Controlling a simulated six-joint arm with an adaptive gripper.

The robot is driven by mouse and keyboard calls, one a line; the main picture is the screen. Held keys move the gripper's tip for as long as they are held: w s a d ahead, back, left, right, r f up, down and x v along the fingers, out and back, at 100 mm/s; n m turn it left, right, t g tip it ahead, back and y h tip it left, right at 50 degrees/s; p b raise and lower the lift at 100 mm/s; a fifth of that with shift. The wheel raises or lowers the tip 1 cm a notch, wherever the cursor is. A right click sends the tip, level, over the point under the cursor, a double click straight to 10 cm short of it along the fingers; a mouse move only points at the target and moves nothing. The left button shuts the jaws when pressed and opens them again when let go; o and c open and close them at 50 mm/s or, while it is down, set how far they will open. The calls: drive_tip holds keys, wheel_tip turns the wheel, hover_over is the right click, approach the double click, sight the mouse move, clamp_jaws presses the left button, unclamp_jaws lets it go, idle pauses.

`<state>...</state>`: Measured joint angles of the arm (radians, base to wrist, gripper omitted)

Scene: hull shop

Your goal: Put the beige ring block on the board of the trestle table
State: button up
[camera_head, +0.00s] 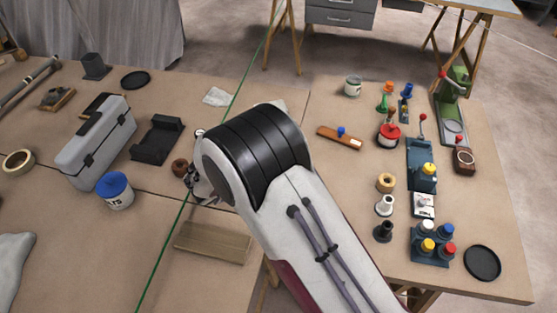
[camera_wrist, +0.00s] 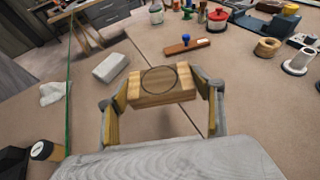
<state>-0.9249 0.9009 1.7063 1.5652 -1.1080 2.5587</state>
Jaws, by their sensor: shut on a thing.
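The beige ring block (camera_wrist: 150,99), a wooden block with a dark ring on its top, sits between the two fingers of my gripper (camera_wrist: 164,92) in the wrist view. The gripper is shut on it. In the head view my gripper (camera_head: 197,184) is mostly hidden behind my arm, and I cannot make out the block there. The brown board (camera_head: 335,190) of a work table fills the right side, with trestle legs at its front edge. Another table with trestle legs (camera_head: 461,37) stands at the back right. I cannot tell which one the task means.
Left of my gripper stand a grey toolbox (camera_head: 97,143), a blue-lidded tub (camera_head: 115,190) and a black holder (camera_head: 157,139). A wooden plank (camera_head: 213,243) lies in front. Several pegs, rings and cups crowd the right board. A green line (camera_head: 158,258) crosses the scene.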

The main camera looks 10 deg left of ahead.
drive_tip(key=shift+f, duration=2.6)
drive_tip(key=shift+f, duration=0.1)
drive_tip(key=shift+f, duration=1.75)
drive_tip(key=shift+f, duration=0.15)
drive_tip(key=o, duration=1.1)
drive_tip(key=shift+o, duration=0.3)
drive_tip(key=v, duration=1.2)
drive_tip(key=shift+a, duration=0.1)
drive_tip(key=shift+w+r, duration=0.1)
drive_tip(key=shift+r, duration=0.15)
